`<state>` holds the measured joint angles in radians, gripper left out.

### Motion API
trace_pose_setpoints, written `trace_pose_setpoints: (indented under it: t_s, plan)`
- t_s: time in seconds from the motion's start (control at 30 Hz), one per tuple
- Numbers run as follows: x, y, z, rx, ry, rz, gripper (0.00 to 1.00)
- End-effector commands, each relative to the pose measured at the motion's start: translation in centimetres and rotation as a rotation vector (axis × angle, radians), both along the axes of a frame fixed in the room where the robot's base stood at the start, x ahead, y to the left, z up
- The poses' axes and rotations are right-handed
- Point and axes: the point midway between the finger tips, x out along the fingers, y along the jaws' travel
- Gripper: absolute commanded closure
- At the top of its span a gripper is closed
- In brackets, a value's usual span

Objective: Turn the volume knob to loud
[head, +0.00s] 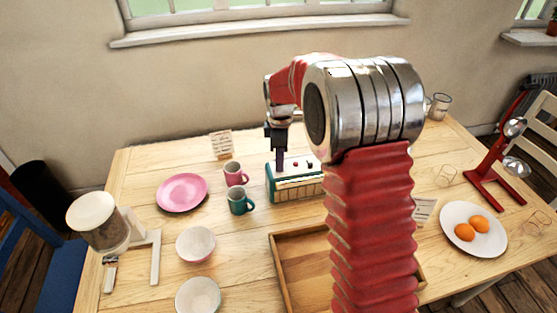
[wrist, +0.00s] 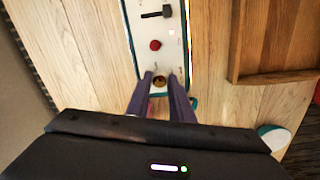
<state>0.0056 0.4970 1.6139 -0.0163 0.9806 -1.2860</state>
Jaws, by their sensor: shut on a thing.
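A teal radio (head: 272,187) with a pale top panel stands on the wooden table, partly hidden by my arm in the head view. In the wrist view the panel (wrist: 142,30) carries a small round brownish knob (wrist: 160,81), a red button (wrist: 155,45) and a black control (wrist: 166,11) in a line. My gripper (wrist: 160,76) points down at the panel, its two dark fingers on either side of the round knob and shut on it. It also shows in the head view (head: 280,166), at the radio's left end. The panel's markings are too small to read.
A pink mug (head: 235,175) and a teal mug (head: 238,203) stand close left of the radio. A wooden tray (head: 281,270) lies in front, partly behind my arm. A pink plate (head: 182,192) is further left. A white plate (head: 455,214) with oranges is at right.

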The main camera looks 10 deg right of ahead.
Motion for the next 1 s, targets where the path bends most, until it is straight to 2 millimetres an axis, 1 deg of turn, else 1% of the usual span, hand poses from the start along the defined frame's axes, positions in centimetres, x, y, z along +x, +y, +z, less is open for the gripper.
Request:
trace_pose_setpoints:
  t_s: [0.03,1.0]
  plan:
    - [-0.11,-0.23,-0.14,-0.004,0.004,-0.044,1.0]
    - [0.05,-0.09,-0.09,-0.005,0.001,-0.965,1.0]
